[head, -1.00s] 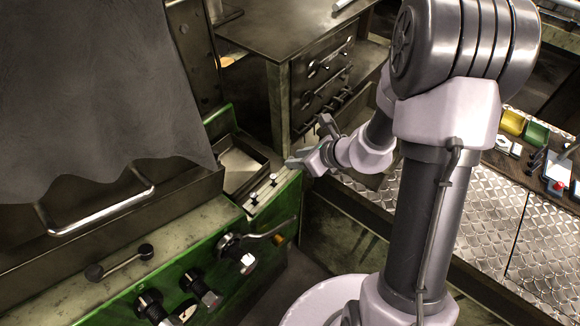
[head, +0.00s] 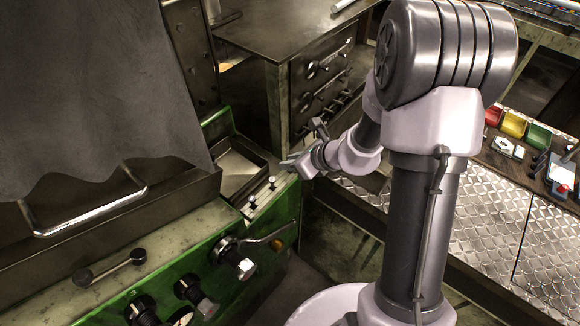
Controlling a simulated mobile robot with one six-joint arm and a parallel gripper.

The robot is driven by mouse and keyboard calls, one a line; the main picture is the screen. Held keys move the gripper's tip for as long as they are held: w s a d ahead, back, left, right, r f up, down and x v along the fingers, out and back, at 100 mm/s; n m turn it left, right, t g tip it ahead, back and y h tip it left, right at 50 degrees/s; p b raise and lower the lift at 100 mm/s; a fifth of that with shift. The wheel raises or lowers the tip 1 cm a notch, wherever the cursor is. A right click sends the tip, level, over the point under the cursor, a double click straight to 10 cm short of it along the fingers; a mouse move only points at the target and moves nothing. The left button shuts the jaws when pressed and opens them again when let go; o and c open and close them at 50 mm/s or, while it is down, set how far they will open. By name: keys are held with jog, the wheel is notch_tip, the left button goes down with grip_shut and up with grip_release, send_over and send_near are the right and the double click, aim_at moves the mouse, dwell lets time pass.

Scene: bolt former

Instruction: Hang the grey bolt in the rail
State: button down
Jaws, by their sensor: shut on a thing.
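My gripper (head: 292,163) is shut, at the back right corner of the green machine, above and just right of the rail. A small grey piece at its fingertips is taken to be the grey bolt; it is too small and too much covered to make out its shape. The rail (head: 262,193) is a short pale strip on the machine's top edge, beside a dark tray. Two small light-headed bolts stand in the rail, one near its back end (head: 272,183) and one near its front (head: 252,200). The gripper appears apart from both.
The dark tray (head: 222,190) lies left of the rail. A grey curtain (head: 90,80) and metal handle (head: 85,213) are at left. Knobs and a lever (head: 262,236) project from the green front. A drawer cabinet (head: 285,45) stands behind; coloured bins (head: 513,124) sit at right.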

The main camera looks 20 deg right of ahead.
jog(key=shift+r+p, duration=3)
jog(key=shift+r, duration=0.85)
jog(key=shift+f, duration=0.1)
